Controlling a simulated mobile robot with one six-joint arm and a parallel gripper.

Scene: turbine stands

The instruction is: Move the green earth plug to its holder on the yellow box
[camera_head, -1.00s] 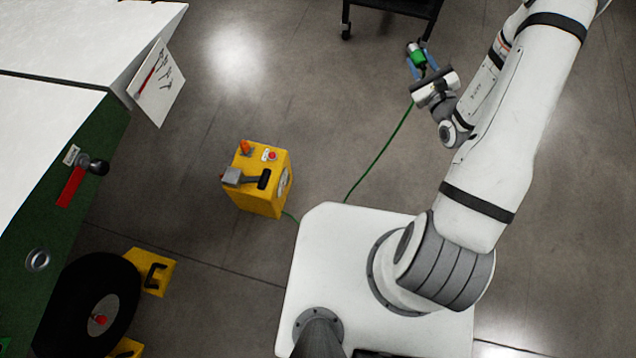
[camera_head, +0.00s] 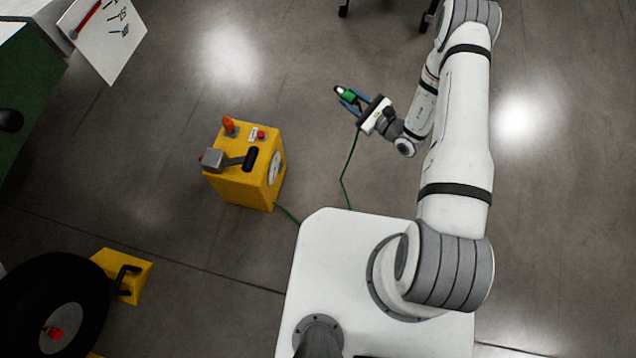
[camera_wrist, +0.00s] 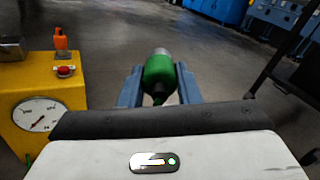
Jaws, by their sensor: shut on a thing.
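The green earth plug (camera_head: 350,97) is held between the blue fingers of my gripper (camera_head: 348,98), up and right of the yellow box in the head view. In the wrist view the plug (camera_wrist: 159,72) sits between the two fingers (camera_wrist: 159,88), its grey metal tip pointing away. A green cable (camera_head: 346,172) hangs from the plug toward my base. The yellow box (camera_head: 240,190) stands on the floor with an orange part (camera_head: 229,125), a red button, a grey block (camera_head: 213,159) with a black handle, and a round gauge. I cannot tell which part is the holder.
A black wheel (camera_head: 55,285) with a yellow chock (camera_head: 130,277) is at the lower left. A green and white structure (camera_head: 28,80) with a hanging white sheet (camera_head: 108,40) is at the upper left. The floor between plug and box is clear. A dark-legged cart (camera_wrist: 285,75) is at right.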

